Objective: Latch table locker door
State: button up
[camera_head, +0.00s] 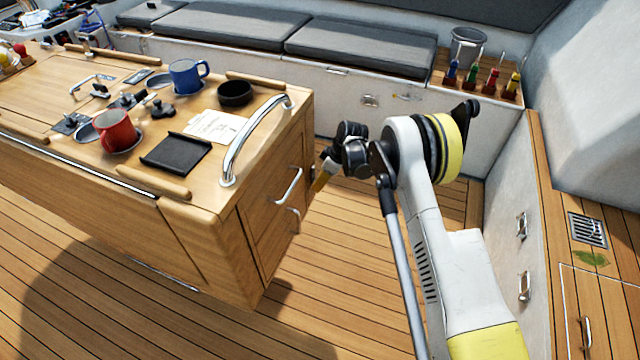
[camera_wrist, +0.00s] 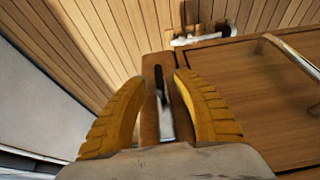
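The wooden table locker door (camera_head: 268,215) is on the table's end face in the head view and looks about flush. It carries a curved metal handle (camera_head: 289,187), with a second metal fitting (camera_head: 294,220) below it. My gripper (camera_head: 322,182) is by the door's far edge; the arm partly hides it. In the wrist view, the yellow fingers of my gripper (camera_wrist: 160,82) are apart, either side of a wooden strip with a metal bar and dark slot (camera_wrist: 162,108). I cannot tell whether they touch it. The door panel (camera_wrist: 235,90) fills the right side there.
The table top (camera_head: 60,90) holds a red mug (camera_head: 116,130), a blue mug (camera_head: 187,75) and a dark bowl (camera_head: 235,93). A metal grab rail (camera_head: 250,140) rises above the door. Cushioned benches (camera_head: 230,30) line the back. The plank floor (camera_head: 335,270) before the door is clear.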

grip_shut()
